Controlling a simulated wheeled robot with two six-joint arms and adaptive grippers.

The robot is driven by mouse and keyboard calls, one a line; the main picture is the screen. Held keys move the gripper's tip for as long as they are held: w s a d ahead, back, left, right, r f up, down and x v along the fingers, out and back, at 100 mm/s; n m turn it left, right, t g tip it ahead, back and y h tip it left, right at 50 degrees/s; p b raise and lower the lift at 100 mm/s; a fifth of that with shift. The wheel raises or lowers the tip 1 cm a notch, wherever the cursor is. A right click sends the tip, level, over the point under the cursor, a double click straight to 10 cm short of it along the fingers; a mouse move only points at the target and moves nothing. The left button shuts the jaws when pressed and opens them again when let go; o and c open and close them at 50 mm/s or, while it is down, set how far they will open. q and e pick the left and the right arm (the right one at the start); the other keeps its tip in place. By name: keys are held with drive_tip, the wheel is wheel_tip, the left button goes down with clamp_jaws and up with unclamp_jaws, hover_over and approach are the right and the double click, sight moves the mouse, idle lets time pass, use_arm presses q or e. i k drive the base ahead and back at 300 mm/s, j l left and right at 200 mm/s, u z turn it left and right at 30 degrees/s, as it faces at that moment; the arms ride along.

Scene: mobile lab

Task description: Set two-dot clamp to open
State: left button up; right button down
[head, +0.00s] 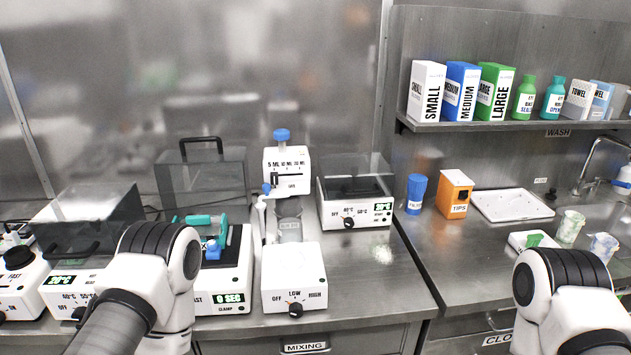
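A white bench device (234,275) with a "0 SEC" display and the word "CLAMP" on its front stands left of centre. Its clear lid (200,165) with a black handle is raised. Teal parts (205,220) and a small blue part (213,250) sit on its dark top. They look like clamp parts, but no dot marks can be made out and the clamp's setting cannot be told. My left arm covers the device's left side. Only links of my two arms show at the bottom left and bottom right; neither gripper is in view.
A mixer (294,280) with an OFF/LOW/HIGH knob stands right of the device, below a blue-capped dispenser (287,165). A lidded heater (355,210) is behind. A lidded heater (75,280) stands left. Bench front (375,290) right of the mixer is clear.

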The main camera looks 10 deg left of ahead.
sight(214, 250)
drive_tip(key=u, duration=0.9)
